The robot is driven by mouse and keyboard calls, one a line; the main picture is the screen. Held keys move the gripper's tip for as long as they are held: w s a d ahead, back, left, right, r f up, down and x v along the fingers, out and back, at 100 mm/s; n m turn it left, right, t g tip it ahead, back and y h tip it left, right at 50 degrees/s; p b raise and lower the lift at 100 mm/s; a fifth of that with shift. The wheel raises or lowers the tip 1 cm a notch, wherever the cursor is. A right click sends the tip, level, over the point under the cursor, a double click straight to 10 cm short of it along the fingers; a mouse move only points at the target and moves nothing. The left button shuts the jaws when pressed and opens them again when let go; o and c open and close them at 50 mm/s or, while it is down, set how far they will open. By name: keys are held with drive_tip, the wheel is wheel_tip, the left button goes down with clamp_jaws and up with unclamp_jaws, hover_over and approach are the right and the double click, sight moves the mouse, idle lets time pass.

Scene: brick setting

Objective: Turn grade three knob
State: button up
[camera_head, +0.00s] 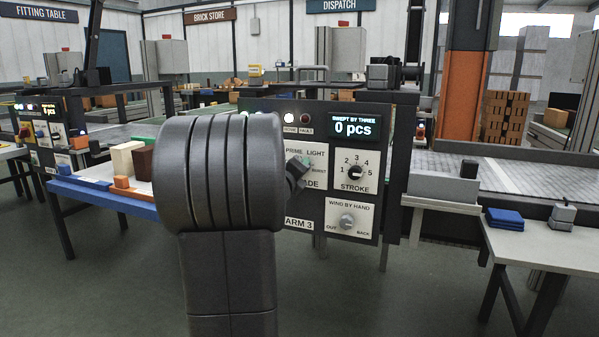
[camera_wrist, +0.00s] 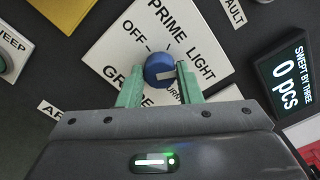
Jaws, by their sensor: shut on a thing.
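The grade knob (camera_wrist: 155,66) is round and blue in the wrist view, on a white plate (camera_wrist: 122,38) lettered OFF, PRIME and LIGHT, with one more label partly hidden. In the head view my gripper (camera_head: 302,165) is at the grade plate (camera_head: 318,155), and my arm hides the knob and the left part of the panel.
Right of the grade plate are a stroke knob (camera_head: 355,172) and a wind-by-hand knob (camera_head: 347,221). A display (camera_head: 354,126) above reads 0 pcs. Several bricks lie on a blue-edged table at left. A side table (camera_head: 545,245) with blue cloths stands at right.

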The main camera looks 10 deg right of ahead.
drive_tip(key=o, duration=1)
drive_tip(key=shift+c, duration=0.2)
drive_tip(key=p+v, duration=0.1)
drive_tip(key=v, duration=1.2)
drive_tip(key=shift+s+a+p, duration=0.25)
drive_tip(key=shift+s+p, duration=0.05)
drive_tip(key=shift+s, duration=0.05)
drive_tip(key=b+x, duration=0.1)
drive_tip(key=x, duration=1.3)
